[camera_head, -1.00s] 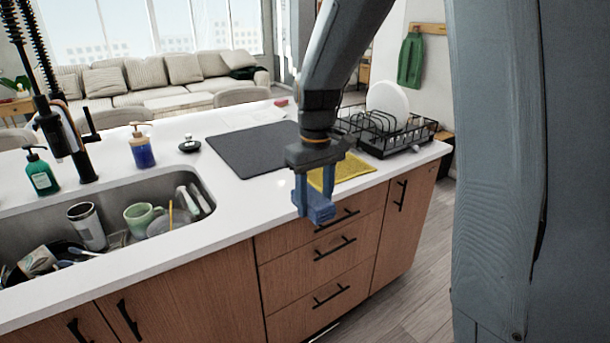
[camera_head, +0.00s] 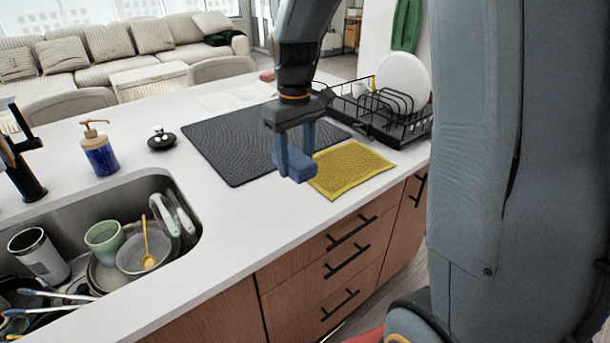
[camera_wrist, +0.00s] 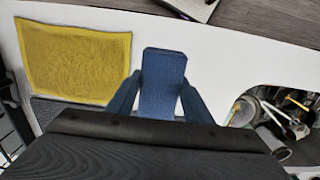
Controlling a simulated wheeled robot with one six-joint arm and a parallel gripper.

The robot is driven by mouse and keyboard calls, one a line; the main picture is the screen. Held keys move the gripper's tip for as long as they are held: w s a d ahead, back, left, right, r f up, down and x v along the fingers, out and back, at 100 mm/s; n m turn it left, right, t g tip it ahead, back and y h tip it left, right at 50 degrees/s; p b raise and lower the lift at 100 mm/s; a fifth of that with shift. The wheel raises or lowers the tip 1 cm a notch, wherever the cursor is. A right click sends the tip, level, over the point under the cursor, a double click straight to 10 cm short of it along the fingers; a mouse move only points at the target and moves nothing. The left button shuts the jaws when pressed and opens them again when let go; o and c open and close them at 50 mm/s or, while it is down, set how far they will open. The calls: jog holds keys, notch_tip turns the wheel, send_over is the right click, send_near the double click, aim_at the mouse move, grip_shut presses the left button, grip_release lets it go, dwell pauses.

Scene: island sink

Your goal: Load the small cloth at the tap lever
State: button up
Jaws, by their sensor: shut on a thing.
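My gripper (camera_head: 294,160) is shut on a small blue block-shaped thing (camera_head: 293,165) with a fabric-like surface. I cannot tell if it is a folded cloth or a sponge. The wrist view shows this blue thing (camera_wrist: 162,85) upright between both fingers. In the head view my gripper appears over the dark mat's right part, left of the yellow cloth. The yellow cloth (camera_head: 350,168) lies flat on the counter and also shows in the wrist view (camera_wrist: 75,60). The black tap (camera_head: 22,160) stands at the far left behind the sink, partly cut off; a handle-like part sticks out.
The sink (camera_head: 75,200) holds cups, bowls and utensils. A blue soap bottle (camera_head: 99,155) and a small black dish (camera_head: 161,140) stand behind it. The dark mat (camera_head: 225,150) and a dish rack (camera_head: 390,125) with a white plate lie right. Bare counter lies between sink and mat.

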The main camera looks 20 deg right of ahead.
aim_at(297, 202)
notch_tip(297, 202, down, 10)
jog(key=shift+r+p, duration=0.25)
jog(key=shift+p, duration=0.8)
jog(key=o, duration=1.1)
jog(key=shift+f, duration=0.15)
jog(key=shift+c, duration=0.2)
jog(key=shift+o, duration=0.2)
notch_tip(297, 202, up, 12)
jog(key=b, duration=0.3)
jog(key=shift+s+f, duration=0.1)
jog(key=shift+s, duration=0.2)
jog(key=s+f+m, duration=0.1)
jog(key=s+f, duration=0.3)
jog(key=s, duration=0.3)
jog(key=s+f+m+t, duration=0.1)
jog(key=s+f+m, duration=0.1)
jog(key=s+f, duration=0.2)
jog(key=s, duration=0.3)
jog(key=shift+f+m, duration=0.2)
jog(key=shift+m, duration=0.1)
